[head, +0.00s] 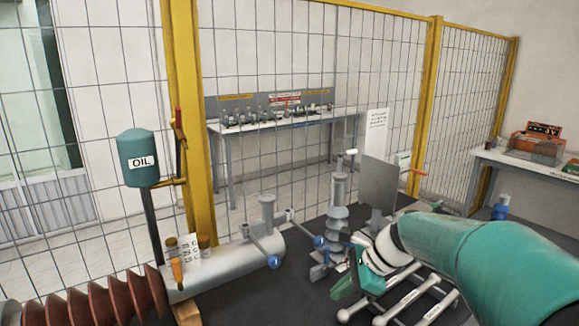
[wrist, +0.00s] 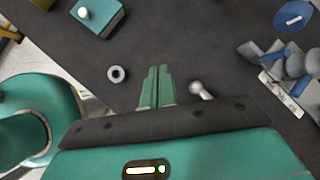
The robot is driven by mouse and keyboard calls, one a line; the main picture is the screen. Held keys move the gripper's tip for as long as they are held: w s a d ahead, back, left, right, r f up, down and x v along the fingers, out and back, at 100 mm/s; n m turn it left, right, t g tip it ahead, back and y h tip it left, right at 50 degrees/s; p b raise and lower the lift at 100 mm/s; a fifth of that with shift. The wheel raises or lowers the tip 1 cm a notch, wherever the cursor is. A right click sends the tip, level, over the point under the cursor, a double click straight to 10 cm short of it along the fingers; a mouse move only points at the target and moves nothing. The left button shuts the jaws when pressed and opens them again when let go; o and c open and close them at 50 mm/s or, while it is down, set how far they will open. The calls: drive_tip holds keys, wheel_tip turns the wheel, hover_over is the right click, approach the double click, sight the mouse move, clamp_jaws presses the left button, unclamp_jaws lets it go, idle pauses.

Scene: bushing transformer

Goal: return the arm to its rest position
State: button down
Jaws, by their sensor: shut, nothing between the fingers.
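My gripper (head: 350,278) has green fingers and hangs over the dark table at the lower right of the head view, just right of the grey ribbed bushing (head: 338,210). In the wrist view the two fingers of my gripper (wrist: 157,70) lie side by side with no gap, and nothing is held. My teal arm reaches in from the right of the head view, with the wrist low over the tabletop. How far the fingertips are above the surface is hard to tell.
A grey metal cylinder (head: 228,268) with blue-knobbed valves lies left of the gripper. A green oil tank (head: 137,157) stands behind it. In the wrist view a grey ring (wrist: 117,74) and a ball-ended rod (wrist: 201,90) are near the fingers. A wire fence (head: 300,60) runs behind.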

drive_tip(key=s+d+r+n+t+h, duration=0.1)
drive_tip(key=s+d+n+h, duration=0.1)
drive_tip(key=s+n, duration=0.7)
drive_tip(key=s+d+r+n+t+h, duration=0.1)
drive_tip(key=s+n+h, duration=0.3)
drive_tip(key=s+n, duration=0.5)
drive_tip(key=s+d+t, duration=0.1)
drive_tip(key=s, duration=0.2)
drive_tip(key=shift+d+r+t+h, duration=0.25)
drive_tip(key=shift+t+h, duration=0.05)
